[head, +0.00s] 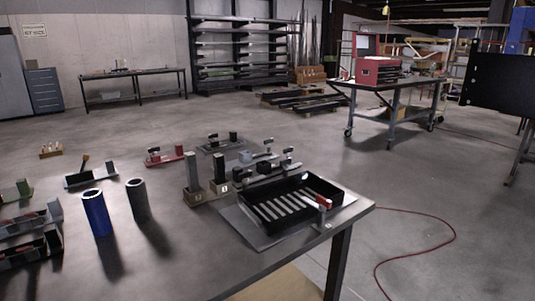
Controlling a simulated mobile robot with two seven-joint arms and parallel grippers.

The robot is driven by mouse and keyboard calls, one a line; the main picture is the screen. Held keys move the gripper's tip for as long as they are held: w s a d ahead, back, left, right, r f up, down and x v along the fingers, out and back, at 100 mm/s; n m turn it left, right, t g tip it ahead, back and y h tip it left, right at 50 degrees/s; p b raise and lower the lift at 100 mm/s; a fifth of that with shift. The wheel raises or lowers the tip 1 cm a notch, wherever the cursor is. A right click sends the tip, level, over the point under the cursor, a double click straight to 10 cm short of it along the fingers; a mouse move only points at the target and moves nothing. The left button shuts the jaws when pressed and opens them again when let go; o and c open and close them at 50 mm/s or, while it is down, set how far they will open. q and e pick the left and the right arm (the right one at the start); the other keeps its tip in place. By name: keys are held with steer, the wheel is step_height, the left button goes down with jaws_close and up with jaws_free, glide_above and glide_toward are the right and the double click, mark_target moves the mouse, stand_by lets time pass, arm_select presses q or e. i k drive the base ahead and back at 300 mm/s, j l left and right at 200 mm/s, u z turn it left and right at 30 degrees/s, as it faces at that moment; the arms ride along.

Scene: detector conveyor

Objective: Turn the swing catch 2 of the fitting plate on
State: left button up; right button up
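Neither of my grippers is in view. On the near metal table, a black tray (268,229) with light slats lies on a flat grey plate (246,234). A red-handled part (318,200) stands at the tray's right side, with a small labelled block (322,226) at its near right corner. Two upright grey posts on tan labelled bases, a left post (192,175) and a right post (219,168), stand left of the tray. The labels are too small to read surely. I cannot tell which part is swing catch 2 or how it is turned.
A blue cylinder (97,214) and a dark grey cylinder (138,201) stand at the table's left. Small fixtures, including a red one (165,156), line the back. Organiser bins (30,242) are at the far left. The table's near middle is clear. A red hose (440,248) lies on the floor.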

mark_target(285, 163)
steer(key=l+u, duration=0.15)
steer(key=u, duration=0.3)
steer(key=i+l+u, duration=0.1)
steer(key=u, duration=0.35)
steer(key=l+u, duration=0.45)
steer(key=l, duration=0.5)
steer(key=k+l+u, duration=0.2)
steer(key=l, duration=0.75)
steer(key=i, duration=0.1)
